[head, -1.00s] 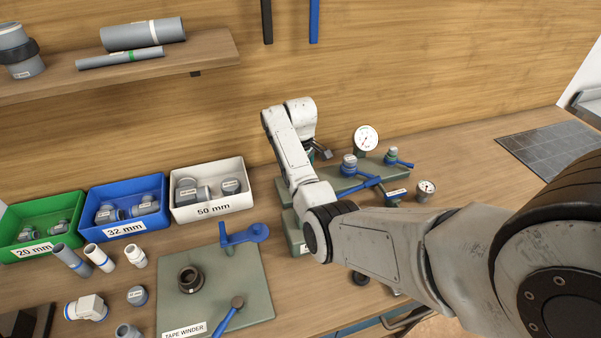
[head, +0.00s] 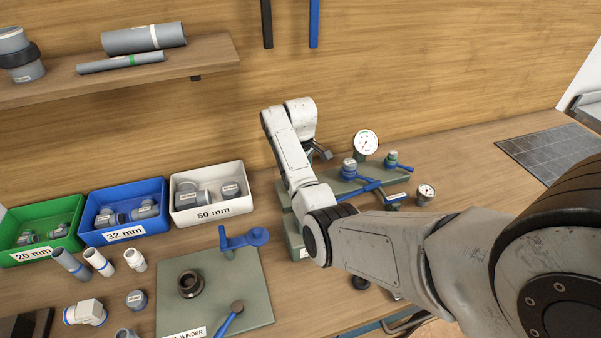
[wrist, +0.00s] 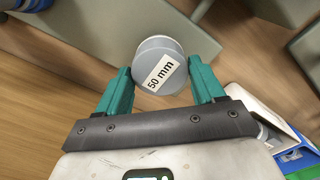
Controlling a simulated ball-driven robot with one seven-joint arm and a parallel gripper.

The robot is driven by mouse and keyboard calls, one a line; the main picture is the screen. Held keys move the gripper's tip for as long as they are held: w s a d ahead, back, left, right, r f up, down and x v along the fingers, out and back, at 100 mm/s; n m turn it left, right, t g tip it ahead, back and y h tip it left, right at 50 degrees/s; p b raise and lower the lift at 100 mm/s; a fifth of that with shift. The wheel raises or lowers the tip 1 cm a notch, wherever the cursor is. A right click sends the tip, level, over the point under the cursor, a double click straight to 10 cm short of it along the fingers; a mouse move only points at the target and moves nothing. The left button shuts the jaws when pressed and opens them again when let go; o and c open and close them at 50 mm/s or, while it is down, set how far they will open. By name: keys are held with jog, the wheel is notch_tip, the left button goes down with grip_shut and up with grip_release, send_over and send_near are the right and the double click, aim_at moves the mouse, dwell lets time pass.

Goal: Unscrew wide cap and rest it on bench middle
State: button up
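The wide cap (wrist: 160,66) is a grey round cap with a white "50 mm" label, seen in the wrist view. My gripper (wrist: 161,76) has a teal finger on each side of it, and both fingers appear to touch its sides. The cap shows between the fingertips; I cannot tell whether anything is still joined under it. The wooden bench (wrist: 60,115) shows below and around it. In the head view my arm hides the cap, and only a small dark part of my gripper shows near the pressure gauge.
A green manifold plate (head: 398,182) carries blue-handled valves and a gauge (head: 365,144). Green (head: 12,218), blue (head: 162,185) and white (head: 245,165) bins stand along the wall. A tape winder board (head: 258,305) and loose fittings lie at front left. Bare bench lies right of the manifold.

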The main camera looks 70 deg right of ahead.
jog(key=c, duration=0.6)
jog(key=shift+o, duration=0.2)
jog(key=shift+r, duration=0.2)
jog(key=shift+r, duration=0.2)
jog(key=shift+r, duration=0.35)
jog(key=shift+r, duration=0.35)
jog(key=shift+r, duration=0.35)
jog(key=shift+r, duration=1.2)
